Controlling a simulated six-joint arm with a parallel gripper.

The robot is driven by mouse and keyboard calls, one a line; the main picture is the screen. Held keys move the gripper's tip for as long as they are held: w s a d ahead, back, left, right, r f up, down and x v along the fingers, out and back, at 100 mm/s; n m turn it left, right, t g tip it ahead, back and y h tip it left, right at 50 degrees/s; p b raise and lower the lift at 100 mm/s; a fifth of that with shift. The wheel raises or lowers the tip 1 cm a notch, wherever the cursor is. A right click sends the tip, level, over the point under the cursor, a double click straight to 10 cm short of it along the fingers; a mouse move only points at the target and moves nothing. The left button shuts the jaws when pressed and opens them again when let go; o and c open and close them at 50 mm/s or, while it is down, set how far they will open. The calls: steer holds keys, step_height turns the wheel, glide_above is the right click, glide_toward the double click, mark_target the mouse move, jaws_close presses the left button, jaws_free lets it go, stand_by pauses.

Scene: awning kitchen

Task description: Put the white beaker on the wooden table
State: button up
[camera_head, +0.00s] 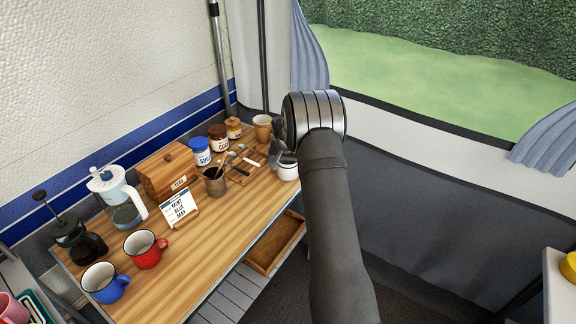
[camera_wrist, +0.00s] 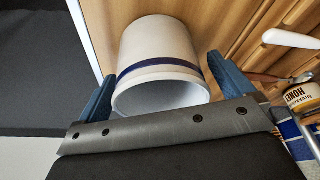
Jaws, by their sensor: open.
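The white beaker (camera_head: 287,169) stands at the right end of the wooden table (camera_head: 225,222) in the head view, partly hidden by my gripper (camera_head: 281,147). In the wrist view the beaker (camera_wrist: 160,52) is white with a dark blue band, and its open rim faces the camera. My gripper (camera_wrist: 160,78) is open there, with one blue finger on each side of the beaker. Any contact between fingers and beaker cannot be made out. The wood of the table (camera_wrist: 210,18) shows behind the beaker, close to the table's edge.
A tan cup (camera_head: 262,127), a honey jar (camera_head: 234,128) and a wooden cutlery tray (camera_head: 246,165) are close by. A pot with utensils (camera_head: 215,182), a sign, a red mug (camera_head: 145,249) and a blue mug (camera_head: 104,282) stand further left. The front middle of the table is clear.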

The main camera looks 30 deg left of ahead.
steer(key=v, duration=1.1)
steer(key=shift+d, duration=0.1)
steer(key=x, duration=1.2)
steer(key=shift+r, duration=1.35)
steer(key=shift+o, duration=0.2)
